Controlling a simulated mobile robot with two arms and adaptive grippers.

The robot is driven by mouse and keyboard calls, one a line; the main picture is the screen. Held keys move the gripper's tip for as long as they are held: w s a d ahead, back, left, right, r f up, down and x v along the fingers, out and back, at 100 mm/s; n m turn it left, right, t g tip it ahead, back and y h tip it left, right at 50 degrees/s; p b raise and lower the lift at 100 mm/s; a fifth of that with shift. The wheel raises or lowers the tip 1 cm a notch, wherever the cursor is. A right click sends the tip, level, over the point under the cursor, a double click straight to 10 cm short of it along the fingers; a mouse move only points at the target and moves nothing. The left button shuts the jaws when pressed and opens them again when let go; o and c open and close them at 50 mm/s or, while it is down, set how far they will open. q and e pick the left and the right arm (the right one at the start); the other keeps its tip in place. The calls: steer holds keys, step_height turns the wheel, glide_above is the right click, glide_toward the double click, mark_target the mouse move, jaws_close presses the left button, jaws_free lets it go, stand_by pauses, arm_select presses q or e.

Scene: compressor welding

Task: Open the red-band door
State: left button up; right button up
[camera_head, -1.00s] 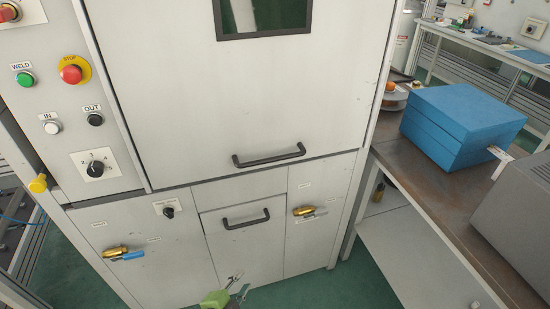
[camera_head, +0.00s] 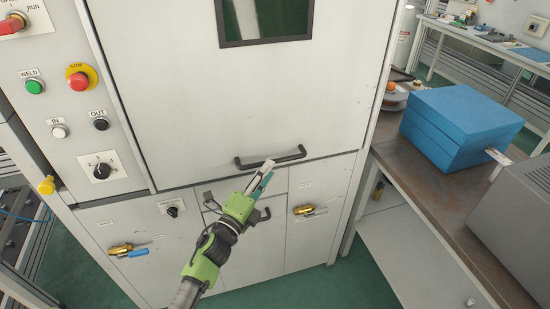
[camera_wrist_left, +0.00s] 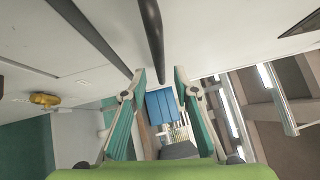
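A large white door (camera_head: 250,105) with a dark window (camera_head: 262,20) fills the middle of the cabinet front and appears closed. No red band shows on it. Its black bar handle (camera_head: 271,160) runs along its lower edge. My left gripper (camera_head: 266,170) is at the handle, just below its middle in the head view. In the left wrist view the gripper (camera_wrist_left: 159,72) has its fingers spread apart, and the black handle (camera_wrist_left: 151,35) comes down from the top toward the gap between them. Contact with the handle cannot be told. My right gripper is out of view.
A small lower panel with its own black handle (camera_head: 262,214) is partly behind my left arm. Brass-coloured valves (camera_head: 304,209) sit on both sides. A control panel (camera_head: 60,115) stands left. A brown table (camera_head: 415,200) with a blue box (camera_head: 460,125) stands right.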

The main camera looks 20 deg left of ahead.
mark_target(275, 161)
arm_select(q)
steer(key=x, duration=0.5)
steer(key=shift+w, duration=0.25)
jaws_close()
